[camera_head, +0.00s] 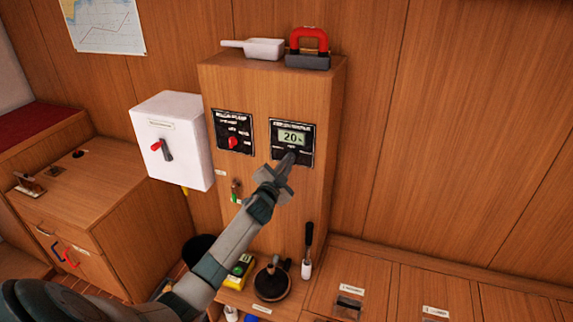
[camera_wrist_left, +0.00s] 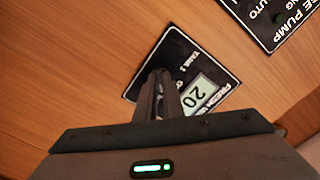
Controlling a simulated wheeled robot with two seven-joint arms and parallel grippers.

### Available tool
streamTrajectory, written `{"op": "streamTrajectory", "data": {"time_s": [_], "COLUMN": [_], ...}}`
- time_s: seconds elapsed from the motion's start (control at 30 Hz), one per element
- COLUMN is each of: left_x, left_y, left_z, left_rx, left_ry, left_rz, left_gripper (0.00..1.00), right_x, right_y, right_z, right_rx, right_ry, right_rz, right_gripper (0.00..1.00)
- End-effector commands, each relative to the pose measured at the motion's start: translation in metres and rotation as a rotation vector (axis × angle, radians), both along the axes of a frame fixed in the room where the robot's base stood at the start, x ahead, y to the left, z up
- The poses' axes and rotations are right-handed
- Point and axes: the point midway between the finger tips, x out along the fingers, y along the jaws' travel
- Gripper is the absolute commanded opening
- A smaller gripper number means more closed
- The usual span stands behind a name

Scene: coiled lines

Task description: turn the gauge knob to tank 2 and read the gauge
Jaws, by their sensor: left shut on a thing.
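The gauge panel (camera_head: 305,132) is a dark plate on the front of the wooden cabinet. Its lit greenish display (camera_head: 292,137) reads 20 with a small mark after it. My left gripper (camera_head: 287,162) reaches up to the lower part of this panel and is shut on the gauge knob, which the fingers hide. In the left wrist view the fingers (camera_wrist_left: 164,84) meet the panel (camera_wrist_left: 135,92) beside the display (camera_wrist_left: 198,96), which shows 20 turned over. Small lettering by the fingers looks like TANK and a digit I cannot read surely. My right gripper is not in view.
A pump panel (camera_head: 233,131) with a red knob is left of the gauge. A white switch box (camera_head: 185,120) with a red lever is farther left. A white scoop (camera_head: 262,48) and a red-handled block (camera_head: 308,60) lie on top. Below stands a dark round-based plunger (camera_head: 271,284).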

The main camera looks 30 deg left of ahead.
Motion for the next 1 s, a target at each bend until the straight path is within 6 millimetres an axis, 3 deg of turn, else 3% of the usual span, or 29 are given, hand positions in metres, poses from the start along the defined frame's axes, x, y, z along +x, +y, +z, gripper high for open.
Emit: {"op": "streamTrajectory", "data": {"time_s": [0.17, 0.27, 0.3, 0.73, 1.0], "left_x": [0.0, 0.0, 0.0, -0.004, -0.026], "left_y": [0.0, 0.0, 0.0, -0.001, -0.006], "left_z": [-0.001, -0.001, -0.001, -0.001, -0.002], "left_rx": [0.003, 0.003, 0.002, 0.001, 0.002], "left_ry": [0.002, 0.002, 0.002, 0.002, 0.0], "left_rz": [0.0, 0.0, 0.0, 0.0, 0.0], "left_gripper": [0.0, 0.24, 0.27, 0.27, 0.27], "right_x": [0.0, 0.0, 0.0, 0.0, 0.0], "right_y": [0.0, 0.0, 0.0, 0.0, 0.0], "right_z": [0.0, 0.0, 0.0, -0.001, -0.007], "right_rx": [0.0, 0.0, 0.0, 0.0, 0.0], "right_ry": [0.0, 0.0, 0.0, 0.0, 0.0], "right_rz": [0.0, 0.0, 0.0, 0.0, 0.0], "right_gripper": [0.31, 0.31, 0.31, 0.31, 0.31]}}
